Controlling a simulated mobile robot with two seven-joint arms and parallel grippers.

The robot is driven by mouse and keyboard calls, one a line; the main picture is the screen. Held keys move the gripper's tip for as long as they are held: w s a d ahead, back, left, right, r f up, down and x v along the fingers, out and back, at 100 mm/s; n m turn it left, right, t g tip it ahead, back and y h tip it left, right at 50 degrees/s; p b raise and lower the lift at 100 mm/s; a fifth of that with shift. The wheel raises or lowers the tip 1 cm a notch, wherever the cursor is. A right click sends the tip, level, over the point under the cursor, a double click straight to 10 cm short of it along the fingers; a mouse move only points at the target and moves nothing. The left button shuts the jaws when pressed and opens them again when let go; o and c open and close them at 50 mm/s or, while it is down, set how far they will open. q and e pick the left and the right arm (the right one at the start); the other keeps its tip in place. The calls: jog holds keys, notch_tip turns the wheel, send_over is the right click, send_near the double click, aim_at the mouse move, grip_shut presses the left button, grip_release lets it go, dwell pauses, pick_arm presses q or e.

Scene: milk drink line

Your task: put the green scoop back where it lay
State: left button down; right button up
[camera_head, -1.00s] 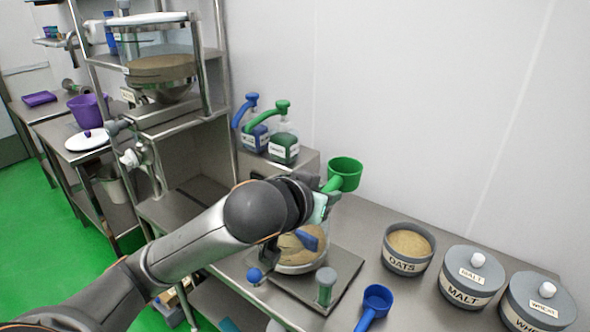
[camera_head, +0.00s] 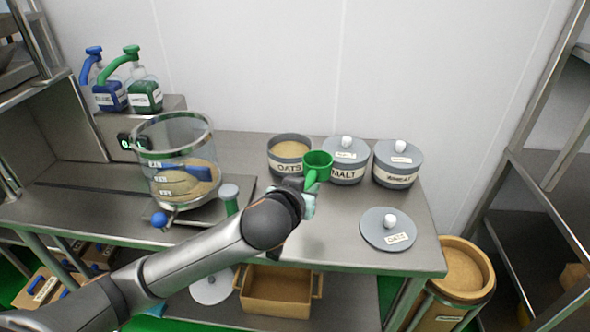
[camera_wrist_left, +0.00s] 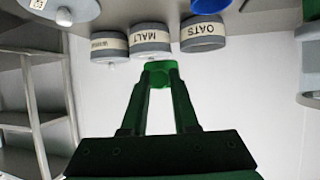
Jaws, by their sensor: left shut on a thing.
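My left gripper (camera_head: 309,188) is shut on the green scoop (camera_head: 318,165) and holds it above the steel table, in front of the oats and malt tubs in the head view. The scoop's cup faces up there. In the left wrist view the green scoop (camera_wrist_left: 158,70) sits between the fingertips of my left gripper (camera_wrist_left: 158,84), with the tubs beyond it. The scoop's handle is mostly hidden by the gripper. My right gripper is in neither view.
The open oats tub (camera_head: 289,156), lidded malt tub (camera_head: 345,160) and wheat tub (camera_head: 398,163) stand along the wall. A loose grey lid (camera_head: 388,229) lies at the table's right. A clear container (camera_head: 178,150) stands left. A blue item (camera_wrist_left: 205,5) shows in the wrist view.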

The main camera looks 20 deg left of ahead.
pick_arm(q)
jog(key=f+b, duration=0.2)
jog(key=f, duration=0.1)
jog(key=f+b, duration=0.2)
jog(key=f, duration=0.1)
jog(key=w+f+b, duration=0.1)
jog(key=f+b, duration=0.1)
jog(key=f, duration=0.1)
jog(key=shift+d+f, duration=0.2)
jog(key=shift+f, duration=0.5)
notch_tip(320, 180, down, 2)
jog(key=shift+f+b, duration=0.1)
jog(key=shift+b, duration=0.7)
jog(key=shift+f, duration=0.3)
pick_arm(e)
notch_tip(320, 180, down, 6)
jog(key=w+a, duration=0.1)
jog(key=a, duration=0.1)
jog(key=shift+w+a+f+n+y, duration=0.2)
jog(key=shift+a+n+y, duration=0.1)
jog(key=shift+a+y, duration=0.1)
pick_arm(q)
grip_release()
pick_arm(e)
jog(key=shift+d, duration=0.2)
